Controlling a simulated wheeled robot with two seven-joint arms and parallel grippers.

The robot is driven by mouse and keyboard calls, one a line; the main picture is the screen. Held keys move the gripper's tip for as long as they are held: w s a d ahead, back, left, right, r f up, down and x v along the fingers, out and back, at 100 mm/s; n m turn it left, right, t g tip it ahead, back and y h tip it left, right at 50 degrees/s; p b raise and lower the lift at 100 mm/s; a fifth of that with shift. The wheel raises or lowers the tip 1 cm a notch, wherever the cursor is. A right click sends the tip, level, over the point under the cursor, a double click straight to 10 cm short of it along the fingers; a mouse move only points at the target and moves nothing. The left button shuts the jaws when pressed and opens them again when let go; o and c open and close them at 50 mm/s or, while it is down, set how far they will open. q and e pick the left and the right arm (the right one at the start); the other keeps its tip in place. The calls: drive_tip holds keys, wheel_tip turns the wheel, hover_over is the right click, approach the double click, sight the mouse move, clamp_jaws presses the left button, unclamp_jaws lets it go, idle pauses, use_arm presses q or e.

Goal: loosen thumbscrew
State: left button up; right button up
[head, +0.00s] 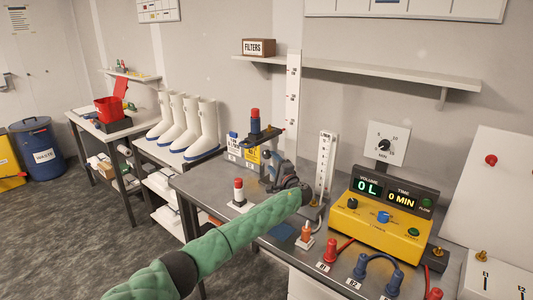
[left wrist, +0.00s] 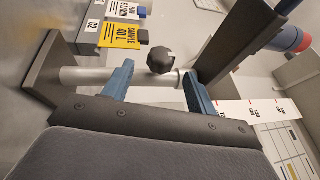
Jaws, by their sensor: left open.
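The thumbscrew is a black lobed knob (left wrist: 161,60) beside a pale grey rod (left wrist: 85,77) in the left wrist view. The rod runs from a dark base plate (left wrist: 45,75) to a dark arm (left wrist: 235,40). My left gripper (left wrist: 157,70) is open, with one blue finger on either side of the knob and visible gaps to both. In the head view my left gripper (head: 267,158) is at the stand, below its dark arm (head: 264,133), which carries a red-and-blue piece (head: 255,119). The gripper hides the knob there. My right gripper is not in view.
Yellow and white sample labels (left wrist: 122,35) stand close to the rod. A red-and-white cylinder (head: 239,192) stands on the grey bench (head: 205,187). A tall white scale (head: 326,160) and a yellow control box (head: 380,228) are to the right, with several coloured connectors in front.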

sight(265, 153)
use_arm(q)
drive_tip(key=shift+a+r, duration=0.1)
drive_tip(key=shift+r, duration=0.1)
drive_tip(key=shift+w+a+r, duration=0.1)
drive_tip(key=p+x, duration=0.2)
drive_tip(key=x, duration=0.3)
drive_tip(key=shift+w, duration=0.25)
drive_tip(key=shift+p+x, duration=0.3)
drive_tip(key=shift+x, duration=0.5)
drive_tip(key=shift+w+a+f, duration=0.1)
drive_tip(key=shift+w+f, duration=0.05)
drive_tip(key=shift+f, duration=0.05)
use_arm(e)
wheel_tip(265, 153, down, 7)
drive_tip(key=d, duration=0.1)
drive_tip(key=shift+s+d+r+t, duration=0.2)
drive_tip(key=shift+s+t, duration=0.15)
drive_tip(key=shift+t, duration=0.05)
use_arm(q)
drive_tip(key=c, duration=1)
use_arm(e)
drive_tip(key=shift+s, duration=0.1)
